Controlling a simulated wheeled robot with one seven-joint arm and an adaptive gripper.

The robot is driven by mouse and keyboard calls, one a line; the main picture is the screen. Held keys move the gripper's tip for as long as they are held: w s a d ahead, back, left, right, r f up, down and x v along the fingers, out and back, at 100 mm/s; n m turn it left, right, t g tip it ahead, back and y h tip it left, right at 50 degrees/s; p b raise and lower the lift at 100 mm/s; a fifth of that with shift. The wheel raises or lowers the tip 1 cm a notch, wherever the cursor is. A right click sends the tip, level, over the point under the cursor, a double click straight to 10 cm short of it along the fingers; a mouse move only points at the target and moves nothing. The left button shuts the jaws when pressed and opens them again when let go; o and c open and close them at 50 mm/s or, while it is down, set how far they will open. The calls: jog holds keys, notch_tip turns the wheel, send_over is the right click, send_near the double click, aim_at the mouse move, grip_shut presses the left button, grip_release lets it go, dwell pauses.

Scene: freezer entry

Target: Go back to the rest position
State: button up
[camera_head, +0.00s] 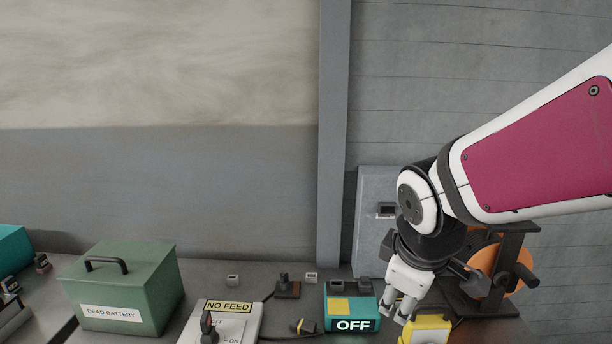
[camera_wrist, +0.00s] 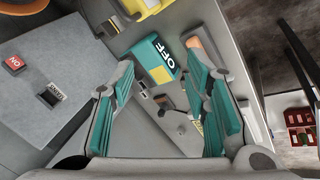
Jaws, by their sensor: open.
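My gripper (camera_head: 392,308) hangs at the end of my white and magenta arm at the right of the head view, pointing down. It is over the bench between the teal OFF box (camera_head: 352,308) and the yellow box (camera_head: 427,327). In the wrist view my gripper (camera_wrist: 160,72) shows two teal-padded fingers spread apart. Nothing is held between them. The OFF box (camera_wrist: 153,58) lies beyond the fingertips, apart from them as far as I can tell.
A green DEAD BATTERY box (camera_head: 122,290) and a NO FEED switch panel (camera_head: 228,325) stand to the left. An orange reel (camera_head: 485,262) is close behind my gripper at right. A grey wall panel (camera_head: 372,235) is behind. A red crate (camera_wrist: 300,125) is far off at right.

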jog(key=s+d+r+m, duration=0.2)
jog(key=s+r+m, duration=0.1)
jog(key=s+m, duration=0.2)
jog(key=s+d+r+m+y, duration=0.1)
jog(key=s+d+r+m, duration=0.1)
jog(key=s+m, duration=0.3)
jog(key=shift+s+r+m, duration=0.3)
jog(key=shift+s+r, duration=0.15)
jog(key=shift+s, duration=1.75)
